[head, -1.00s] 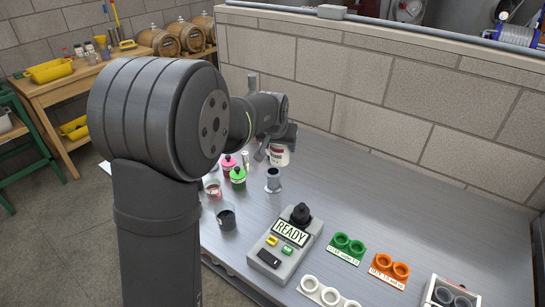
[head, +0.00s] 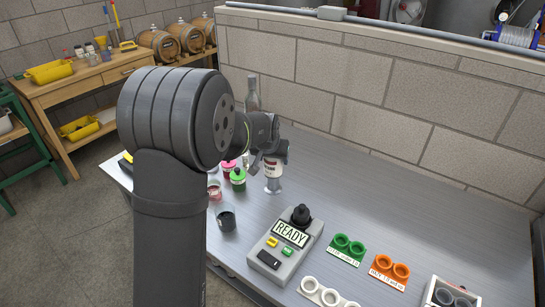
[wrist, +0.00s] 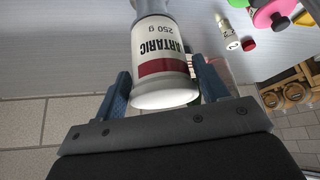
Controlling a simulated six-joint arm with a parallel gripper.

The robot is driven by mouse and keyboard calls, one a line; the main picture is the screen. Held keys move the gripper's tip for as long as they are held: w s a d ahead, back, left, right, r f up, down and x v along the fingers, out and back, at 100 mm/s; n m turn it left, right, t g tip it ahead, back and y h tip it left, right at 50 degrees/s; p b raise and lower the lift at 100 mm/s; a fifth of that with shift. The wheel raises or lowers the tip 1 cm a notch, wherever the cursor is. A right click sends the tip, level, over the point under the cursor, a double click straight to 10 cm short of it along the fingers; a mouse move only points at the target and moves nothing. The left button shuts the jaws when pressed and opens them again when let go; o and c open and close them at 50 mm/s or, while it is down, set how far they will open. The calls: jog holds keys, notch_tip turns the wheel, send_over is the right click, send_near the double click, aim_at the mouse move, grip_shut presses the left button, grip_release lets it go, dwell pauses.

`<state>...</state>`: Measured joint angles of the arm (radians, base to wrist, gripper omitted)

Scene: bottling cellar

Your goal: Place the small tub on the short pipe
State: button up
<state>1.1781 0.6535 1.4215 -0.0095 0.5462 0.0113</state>
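The small tub (head: 273,168) is white with a dark red band and a label ending "ARTARIC 250 g"; it also shows in the wrist view (wrist: 163,55). My gripper (head: 277,155) is around it, one finger on each side, and appears shut on it (wrist: 165,85). The tub is upright, directly above the short pipe (head: 273,185), a grey metal piece standing on the bench. The tub's lower end meets the pipe's top in the head view; I cannot tell whether it rests there. The tub hides the pipe's upper end.
A grey READY device (head: 285,244) and green (head: 347,247) and orange (head: 389,270) ring holders are nearer.

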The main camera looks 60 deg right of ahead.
jog(key=o, duration=0.3)
jog(key=shift+r, duration=0.2)
jog(key=v, duration=1.2)
